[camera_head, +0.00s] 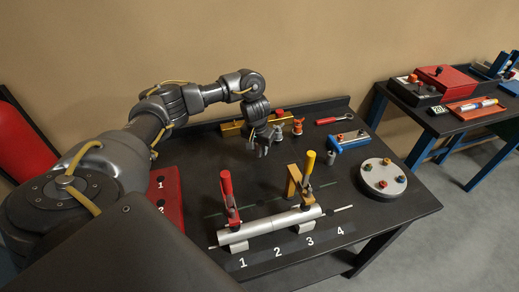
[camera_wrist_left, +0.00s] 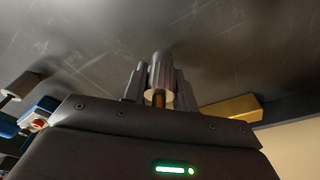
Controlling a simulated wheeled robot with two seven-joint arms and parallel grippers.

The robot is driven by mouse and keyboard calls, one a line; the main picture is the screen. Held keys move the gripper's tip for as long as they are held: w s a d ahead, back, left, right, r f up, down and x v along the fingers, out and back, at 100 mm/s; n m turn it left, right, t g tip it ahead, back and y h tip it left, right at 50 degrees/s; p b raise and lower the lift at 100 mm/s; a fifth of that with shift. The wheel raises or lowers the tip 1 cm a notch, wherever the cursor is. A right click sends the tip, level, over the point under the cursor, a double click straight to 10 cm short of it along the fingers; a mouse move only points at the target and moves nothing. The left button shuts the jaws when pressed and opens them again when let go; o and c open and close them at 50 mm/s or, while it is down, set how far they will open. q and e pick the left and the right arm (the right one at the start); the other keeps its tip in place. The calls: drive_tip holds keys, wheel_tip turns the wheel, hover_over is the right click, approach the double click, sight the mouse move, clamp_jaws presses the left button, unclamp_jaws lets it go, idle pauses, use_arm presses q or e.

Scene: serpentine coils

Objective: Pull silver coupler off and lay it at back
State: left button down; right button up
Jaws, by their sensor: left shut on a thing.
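My left gripper (camera_head: 262,148) is above the back part of the dark table, in front of a yellow block. In the left wrist view, its fingers (camera_wrist_left: 160,82) are shut on a silver cylinder (camera_wrist_left: 161,70), which looks like the silver coupler. A thin brass-coloured piece (camera_wrist_left: 159,98) shows at the cylinder's near end. In the head view the held cylinder is too small to tell apart from the fingers. A long silver tube (camera_head: 270,227) lies on light blocks at the front, with a red-handled clamp (camera_head: 228,190) and a yellow-handled clamp (camera_head: 308,165) at it. My right gripper is not in view.
A round grey plate with coloured knobs (camera_head: 382,179) is at the right. A red panel (camera_head: 166,197) is at the left.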

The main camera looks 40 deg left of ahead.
sight(257, 148)
use_arm(q)
drive_tip(key=shift+f, duration=0.25)
drive_tip(key=c, duration=1)
unclamp_jaws()
drive_tip(key=shift+c, duration=0.2)
drive_tip(key=r+p, duration=0.1)
drive_tip(key=r, duration=0.2)
drive_tip(key=s+r+p, duration=0.1)
drive_tip(key=r, duration=0.3)
drive_tip(key=r+p, duration=0.1)
drive_tip(key=r, duration=0.2)
drive_tip(key=shift+s+d+r, duration=0.15)
drive_tip(key=shift+s+r, duration=0.15)
drive_tip(key=shift+r, duration=0.1)
drive_tip(key=shift+f, duration=0.1)
drive_tip(key=f+b, duration=0.1)
drive_tip(key=f, duration=0.2)
drive_tip(key=w+f+b, duration=0.1)
drive_tip(key=f, duration=0.3)
drive_tip(key=f+b, duration=0.1)
drive_tip(key=f, duration=0.2)
drive_tip(key=shift+w+f, duration=0.3)
drive_tip(key=shift+f, duration=0.1)
drive_tip(key=shift+r+p, duration=0.35)
drive_tip(key=shift+r, duration=0.1)
